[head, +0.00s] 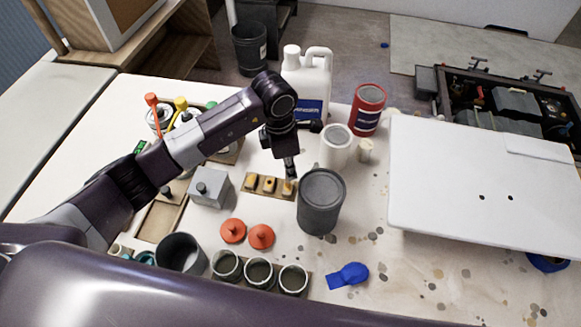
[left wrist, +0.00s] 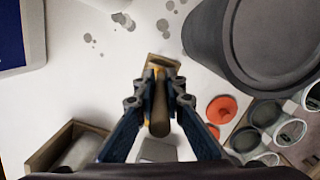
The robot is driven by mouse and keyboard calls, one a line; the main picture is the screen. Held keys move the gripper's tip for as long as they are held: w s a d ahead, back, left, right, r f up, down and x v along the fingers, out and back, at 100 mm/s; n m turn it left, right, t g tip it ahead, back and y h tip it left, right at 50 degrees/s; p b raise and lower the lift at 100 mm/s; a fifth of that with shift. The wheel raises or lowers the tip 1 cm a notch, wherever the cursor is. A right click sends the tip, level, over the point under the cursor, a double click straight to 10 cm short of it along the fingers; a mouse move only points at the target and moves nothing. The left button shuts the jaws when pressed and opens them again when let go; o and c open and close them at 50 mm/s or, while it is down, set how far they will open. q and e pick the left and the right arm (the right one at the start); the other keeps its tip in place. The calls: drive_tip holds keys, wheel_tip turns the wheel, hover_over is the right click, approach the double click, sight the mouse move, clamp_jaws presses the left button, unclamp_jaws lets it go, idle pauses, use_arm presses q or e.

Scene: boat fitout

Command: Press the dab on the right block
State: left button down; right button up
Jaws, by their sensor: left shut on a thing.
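My left gripper (head: 290,166) reaches down over the right end of a small wooden strip. It is shut on the dab (left wrist: 159,112), a grey-brown rod seen between the fingers in the left wrist view, where the gripper (left wrist: 160,82) also shows. The strip (head: 262,194) carries a left block (head: 251,181), a middle block (head: 270,184) and a right block (head: 288,188), all yellowish. The dab's tip is over or at the right block; I cannot tell whether they touch. In the wrist view the fingers and dab hide most of the strip (left wrist: 152,62). My right gripper is out of view.
A dark grey can (head: 320,205) stands close to the right of the strip. A grey box (head: 208,188) is on its left, two orange lids (head: 233,231) in front. A white cup (head: 336,146), red can (head: 367,110) and white jug (head: 308,82) stand behind.

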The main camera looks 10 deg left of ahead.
use_arm(q)
drive_tip(key=shift+s+f, duration=0.1)
drive_tip(key=shift+f, duration=0.05)
idle(1.3)
drive_tip(key=shift+r, duration=0.8)
drive_tip(key=shift+r+p, duration=1.6)
drive_tip(key=shift+r, duration=1.2)
